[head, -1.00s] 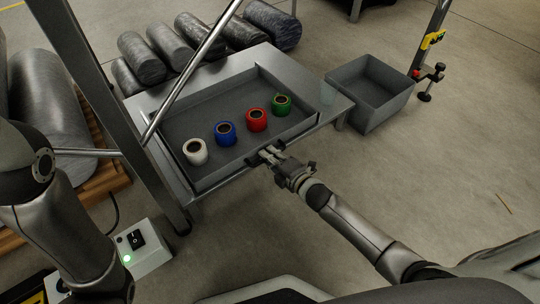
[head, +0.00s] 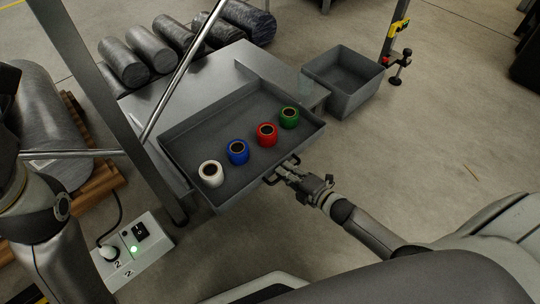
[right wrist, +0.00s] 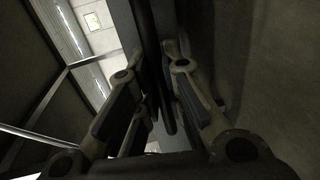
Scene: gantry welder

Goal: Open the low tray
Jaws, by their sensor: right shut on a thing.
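The low tray (head: 258,185) is a grey, shallow, open-topped drawer. It is slid out past the front edge of the metal table (head: 181,86). Four coloured rolls stand in a row on its floor: white (head: 211,174), blue (head: 238,152), red (head: 267,135) and green (head: 289,117). My right gripper (head: 283,172) is shut on the dark handle (head: 294,160) at the tray's front wall. In the right wrist view the fingers (right wrist: 165,100) stand either side of a dark bar. My left arm shows at the left, but its gripper is out of view.
An empty grey bin (head: 345,80) stands right of the table. Dark wrapped cylinders (head: 175,36) lie behind it. A slanted metal rod and a frame post (head: 110,105) rise at the left, near a lit switch box (head: 139,246).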

